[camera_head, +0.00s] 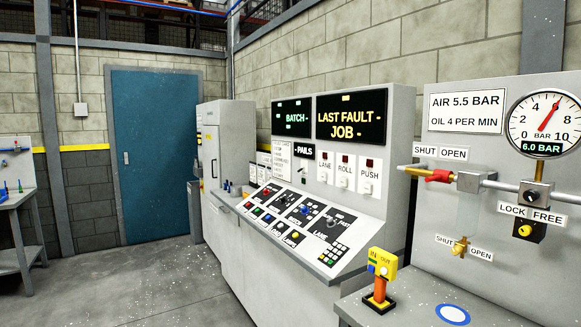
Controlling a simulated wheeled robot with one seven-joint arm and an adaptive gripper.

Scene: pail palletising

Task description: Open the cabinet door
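A tall grey cabinet (228,150) stands against the back wall, between the blue door and the control console. Its narrow front door (210,158) faces left and looks shut. A dark handle (214,168) shows on that door, and a small yellow label sits near its top. The lower right part of the cabinet is hidden behind the console. My gripper is not in view.
A control console (300,258) with buttons and dark displays fills the middle. At right, a panel (455,150) carries a gauge and valves above a bench (400,312). A workbench (14,200) stands at left. The concrete floor (150,285) is clear.

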